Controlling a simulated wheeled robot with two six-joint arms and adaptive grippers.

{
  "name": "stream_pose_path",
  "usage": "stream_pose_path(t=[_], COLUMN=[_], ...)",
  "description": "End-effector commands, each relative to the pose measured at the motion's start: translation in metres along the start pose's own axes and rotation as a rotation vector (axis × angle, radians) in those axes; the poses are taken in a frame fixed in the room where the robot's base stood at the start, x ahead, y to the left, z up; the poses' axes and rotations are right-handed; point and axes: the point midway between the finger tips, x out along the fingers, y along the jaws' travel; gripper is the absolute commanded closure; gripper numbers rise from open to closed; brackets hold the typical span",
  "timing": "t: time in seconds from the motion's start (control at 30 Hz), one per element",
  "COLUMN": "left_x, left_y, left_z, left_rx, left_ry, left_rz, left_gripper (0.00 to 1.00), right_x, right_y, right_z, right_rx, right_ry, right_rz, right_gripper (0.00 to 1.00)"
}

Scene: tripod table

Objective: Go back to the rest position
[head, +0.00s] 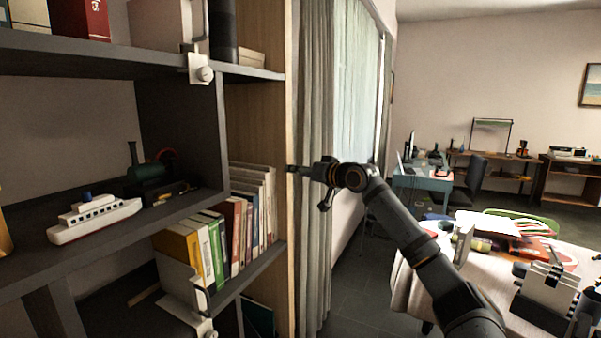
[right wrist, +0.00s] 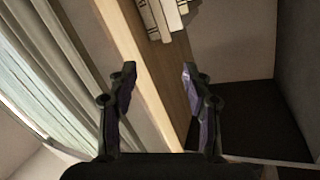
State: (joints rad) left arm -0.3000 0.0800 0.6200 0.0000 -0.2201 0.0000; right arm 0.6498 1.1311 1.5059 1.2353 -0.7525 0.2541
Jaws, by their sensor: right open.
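My right gripper (head: 308,171) is raised in front of the right edge of the bookshelf (head: 292,130) in the head view. In the right wrist view its two fingers (right wrist: 159,88) stand wide apart with nothing between them. Behind the fingers are the shelf's wooden side panel (right wrist: 146,60) and a grey curtain (right wrist: 75,62). My left gripper does not show in either view.
The bookshelf holds a toy boat (head: 95,217), a dark toy locomotive (head: 150,178) and several books (head: 238,225). A cloth-covered table (head: 408,283) with papers and tools stands at the lower right. A desk (head: 422,180) and chair (head: 470,172) stand farther back.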

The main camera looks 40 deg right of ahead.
Motion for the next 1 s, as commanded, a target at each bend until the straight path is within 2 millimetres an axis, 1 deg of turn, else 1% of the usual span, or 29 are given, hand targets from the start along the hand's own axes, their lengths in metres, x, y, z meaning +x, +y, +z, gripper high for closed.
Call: stream_pose_path(t=[0.4, 0.47, 0.53, 0.57, 0.67, 0.7, 0.77, 0.8, 0.87, 0.9, 0.97, 1.0], left_x=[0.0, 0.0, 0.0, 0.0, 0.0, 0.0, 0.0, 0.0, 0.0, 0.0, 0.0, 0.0], left_y=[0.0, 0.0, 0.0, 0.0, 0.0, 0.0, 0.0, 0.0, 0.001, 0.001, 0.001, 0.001], left_z=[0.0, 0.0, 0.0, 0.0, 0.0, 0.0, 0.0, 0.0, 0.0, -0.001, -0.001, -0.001], left_rx=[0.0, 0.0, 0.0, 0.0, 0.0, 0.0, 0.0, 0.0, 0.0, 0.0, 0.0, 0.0], left_ry=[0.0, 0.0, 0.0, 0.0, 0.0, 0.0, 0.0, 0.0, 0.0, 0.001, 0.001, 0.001], left_rz=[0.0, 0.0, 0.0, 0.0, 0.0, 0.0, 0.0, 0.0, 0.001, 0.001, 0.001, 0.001], left_gripper=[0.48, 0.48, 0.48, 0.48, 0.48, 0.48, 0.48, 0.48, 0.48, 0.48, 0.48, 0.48], right_x=[0.0, 0.004, 0.015, 0.021, 0.043, 0.05, 0.056, 0.058, 0.057, 0.054, 0.047, 0.04], right_y=[0.0, 0.005, 0.021, 0.03, 0.071, 0.088, 0.113, 0.127, 0.148, 0.16, 0.176, 0.185], right_z=[0.001, 0.008, 0.029, 0.044, 0.111, 0.143, 0.192, 0.225, 0.275, 0.309, 0.361, 0.395], right_rx=[0.001, 0.003, 0.011, 0.014, 0.021, 0.02, 0.013, 0.008, -0.005, -0.015, -0.03, -0.043], right_ry=[-0.001, -0.007, -0.025, -0.037, -0.094, -0.121, -0.165, -0.197, -0.246, -0.28, -0.334, -0.371], right_rz=[0.0, 0.009, 0.034, 0.051, 0.127, 0.161, 0.209, 0.239, 0.283, 0.309, 0.346, 0.368], right_gripper=[0.5, 0.5, 0.5, 0.5, 0.5, 0.5, 0.5, 0.5, 0.5, 0.5, 0.5, 0.5])
